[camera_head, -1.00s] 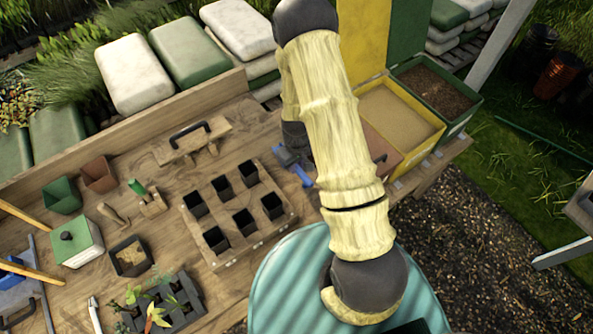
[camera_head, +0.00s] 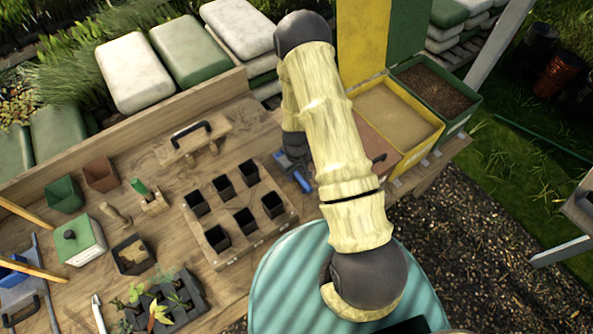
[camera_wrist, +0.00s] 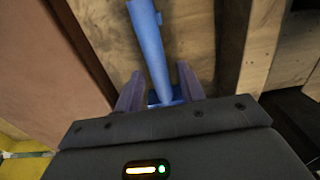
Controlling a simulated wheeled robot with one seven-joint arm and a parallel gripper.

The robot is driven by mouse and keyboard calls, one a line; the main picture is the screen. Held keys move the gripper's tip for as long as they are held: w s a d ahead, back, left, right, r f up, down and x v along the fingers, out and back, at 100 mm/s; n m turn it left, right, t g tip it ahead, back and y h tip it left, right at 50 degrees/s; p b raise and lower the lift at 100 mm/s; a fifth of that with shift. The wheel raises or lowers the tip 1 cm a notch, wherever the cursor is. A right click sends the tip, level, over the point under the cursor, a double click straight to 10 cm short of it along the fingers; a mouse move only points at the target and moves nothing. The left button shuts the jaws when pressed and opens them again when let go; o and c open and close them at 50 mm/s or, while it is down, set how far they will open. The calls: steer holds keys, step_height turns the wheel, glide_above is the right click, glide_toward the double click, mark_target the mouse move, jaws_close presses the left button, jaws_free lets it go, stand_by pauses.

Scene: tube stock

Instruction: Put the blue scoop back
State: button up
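The blue scoop (camera_head: 303,182) lies at the right part of the wooden bench in the head view, partly hidden behind my arm. In the wrist view its long blue shaft (camera_wrist: 150,35) runs from the top edge down between my fingers. My gripper (camera_wrist: 158,78) is open, with one finger on each side of the shaft. A narrow gap shows between the shaft and each finger. The lower end of the scoop is hidden by the gripper body. In the head view my gripper is mostly hidden behind the arm.
A yellow bin of sand (camera_head: 436,133) and a green bin of dark soil (camera_head: 472,108) stand right of my arm. A wooden tray of black pots (camera_head: 235,228) is left of the scoop. A wooden float with a black handle (camera_head: 215,137) lies behind. A reddish-brown surface (camera_wrist: 45,60) is close left in the wrist view.

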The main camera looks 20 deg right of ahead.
steer(key=shift+r, duration=0.25)
step_height(320, 180, up, 12)
steer(key=b, duration=0.4)
stand_by(0.5)
steer(key=shift+f, duration=0.1)
stand_by(0.3)
step_height(320, 180, up, 10)
steer(key=m+t, duration=0.2)
glide_above(297, 173)
steer(key=s, duration=0.5)
steer(key=s+a+r+m, duration=0.1)
steer(key=s+r, duration=0.4)
steer(key=s, duration=0.1)
steer(key=shift+s+r+m+t, duration=0.25)
steer(key=shift+r+m+t, duration=0.05)
